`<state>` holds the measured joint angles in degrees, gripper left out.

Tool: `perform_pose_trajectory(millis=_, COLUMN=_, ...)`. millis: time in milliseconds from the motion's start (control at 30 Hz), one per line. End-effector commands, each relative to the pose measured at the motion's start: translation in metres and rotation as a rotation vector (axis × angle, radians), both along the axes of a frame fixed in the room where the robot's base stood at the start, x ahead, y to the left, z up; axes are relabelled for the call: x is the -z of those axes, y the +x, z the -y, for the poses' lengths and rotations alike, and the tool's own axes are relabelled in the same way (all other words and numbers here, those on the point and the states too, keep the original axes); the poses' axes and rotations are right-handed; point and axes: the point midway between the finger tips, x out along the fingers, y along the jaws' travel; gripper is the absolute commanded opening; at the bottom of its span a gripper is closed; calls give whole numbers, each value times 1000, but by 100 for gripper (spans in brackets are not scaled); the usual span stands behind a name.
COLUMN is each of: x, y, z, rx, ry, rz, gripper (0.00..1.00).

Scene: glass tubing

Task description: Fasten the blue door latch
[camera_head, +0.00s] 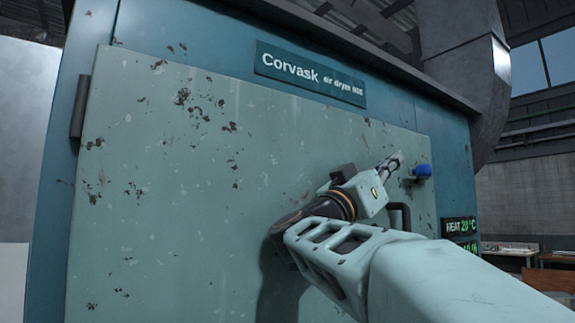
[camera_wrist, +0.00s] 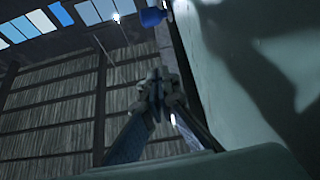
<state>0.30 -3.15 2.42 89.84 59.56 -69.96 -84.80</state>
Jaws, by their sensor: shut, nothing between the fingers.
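The blue latch (camera_head: 422,171) sticks out from the right side of a worn pale green cabinet door (camera_head: 170,200). My gripper (camera_head: 396,160) is shut and empty, just left of the latch in the head view. In the wrist view my gripper's fingertips (camera_wrist: 157,75) are together, below the latch with a gap between them. I cannot tell from these frames whether the latch is fastened.
A dark door handle (camera_head: 400,214) sits below the latch, partly behind my arm. A hinge (camera_head: 80,107) is at the door's left edge. A display panel (camera_head: 460,227) is right of the door. Tables (camera_head: 515,255) stand farther back at right.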

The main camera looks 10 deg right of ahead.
Motion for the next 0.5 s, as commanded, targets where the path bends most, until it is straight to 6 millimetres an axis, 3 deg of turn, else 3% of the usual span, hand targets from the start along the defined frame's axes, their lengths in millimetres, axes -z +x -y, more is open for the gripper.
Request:
perform_pose_trajectory(millis=267, x=-5, y=3, z=7, rx=0, ry=1, rz=1, gripper=0)
perform_pose_trajectory(millis=500, x=-28, y=18, z=42, rx=3, ry=1, rz=-1, gripper=0)
